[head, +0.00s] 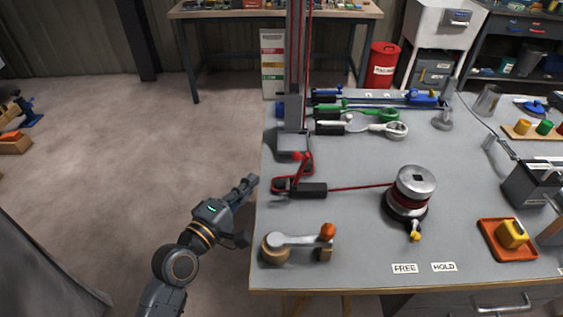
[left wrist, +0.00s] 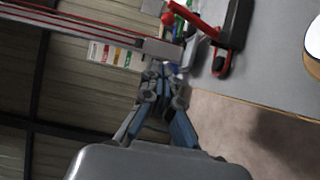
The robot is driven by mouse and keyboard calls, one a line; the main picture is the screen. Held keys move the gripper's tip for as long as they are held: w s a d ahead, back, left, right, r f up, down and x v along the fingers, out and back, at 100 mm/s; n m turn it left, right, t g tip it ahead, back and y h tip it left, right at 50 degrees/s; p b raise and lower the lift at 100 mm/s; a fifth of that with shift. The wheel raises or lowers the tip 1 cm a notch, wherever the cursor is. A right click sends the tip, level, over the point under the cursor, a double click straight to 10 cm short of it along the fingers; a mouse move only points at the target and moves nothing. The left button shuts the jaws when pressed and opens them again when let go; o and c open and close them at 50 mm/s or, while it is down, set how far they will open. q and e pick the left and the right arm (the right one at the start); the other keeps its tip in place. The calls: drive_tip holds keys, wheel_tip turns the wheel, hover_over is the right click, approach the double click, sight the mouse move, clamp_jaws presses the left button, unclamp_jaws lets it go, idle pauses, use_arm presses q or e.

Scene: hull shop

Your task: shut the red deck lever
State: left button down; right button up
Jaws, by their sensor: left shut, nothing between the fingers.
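The red deck lever (head: 305,166) is on the left part of the grey bench, at the foot of the mast. Its red arm stands up off its black body (head: 311,190), and a red line runs right from there to the winch. In the left wrist view the red arm (left wrist: 194,21) and black body (left wrist: 236,28) show at the top right. My left gripper (head: 251,182) is shut and empty, just off the bench's left edge, left of the lever and apart from it. Its fingertips also show in the left wrist view (left wrist: 161,74). My right gripper is out of view.
A grey mast (head: 295,80) rises behind the lever. A winch drum (head: 415,182) stands to the right, and a crank handle (head: 295,240) with an orange knob lies in front. Green (head: 375,114) and white (head: 385,128) levers lie further back.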

use_arm(q)
drive_tip(key=w+d+p, duration=0.1)
drive_tip(key=w+d, duration=0.5)
drive_tip(key=d, duration=0.1)
drive_tip(key=shift+w+d, duration=0.2)
drive_tip(key=shift+w, duration=0.2)
